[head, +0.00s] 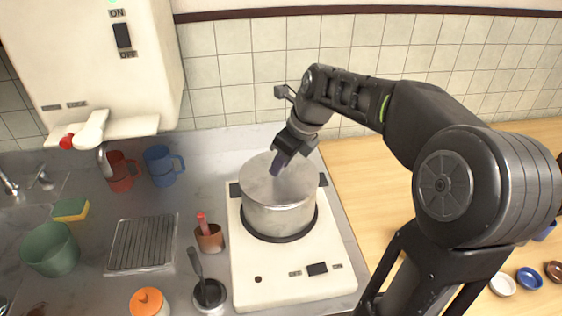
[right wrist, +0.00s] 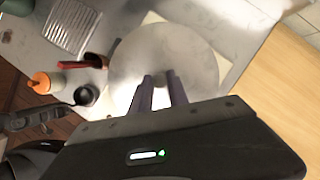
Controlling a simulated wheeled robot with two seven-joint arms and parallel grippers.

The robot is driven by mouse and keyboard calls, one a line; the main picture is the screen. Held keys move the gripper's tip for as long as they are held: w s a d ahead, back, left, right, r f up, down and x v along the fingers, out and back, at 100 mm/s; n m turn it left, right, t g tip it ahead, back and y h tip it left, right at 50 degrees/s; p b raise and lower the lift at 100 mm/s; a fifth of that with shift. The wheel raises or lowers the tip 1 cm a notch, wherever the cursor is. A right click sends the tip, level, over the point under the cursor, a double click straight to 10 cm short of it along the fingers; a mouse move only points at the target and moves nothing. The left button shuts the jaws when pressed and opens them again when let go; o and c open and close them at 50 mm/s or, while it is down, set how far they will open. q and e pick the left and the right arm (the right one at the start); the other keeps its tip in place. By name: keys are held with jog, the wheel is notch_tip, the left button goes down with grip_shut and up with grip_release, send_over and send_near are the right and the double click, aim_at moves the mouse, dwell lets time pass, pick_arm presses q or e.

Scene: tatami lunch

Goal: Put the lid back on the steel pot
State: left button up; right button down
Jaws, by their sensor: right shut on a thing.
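The steel pot (head: 278,217) stands upright on the black ring of the white cooker. The round grey steel lid (head: 258,178) is over the pot's mouth and looks level with its rim; I cannot tell whether it rests fully on it. My right gripper (head: 277,168) points down at the middle of the lid and is shut on it, its fingers hiding the knob. In the right wrist view the lid (right wrist: 190,62) is a broad disc with the two fingertips (right wrist: 160,78) near its centre.
Red (head: 121,174) and blue (head: 160,168) mugs are behind. A wooden table lies right.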

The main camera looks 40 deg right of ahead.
jog(key=c, duration=1.2)
grip_release()
jog(key=shift+o, duration=0.4)
jog(key=o, duration=0.4)
jog(key=shift+r, duration=0.1)
jog(key=shift+r+p, duration=3.15)
jog(key=shift+r, duration=0.3)
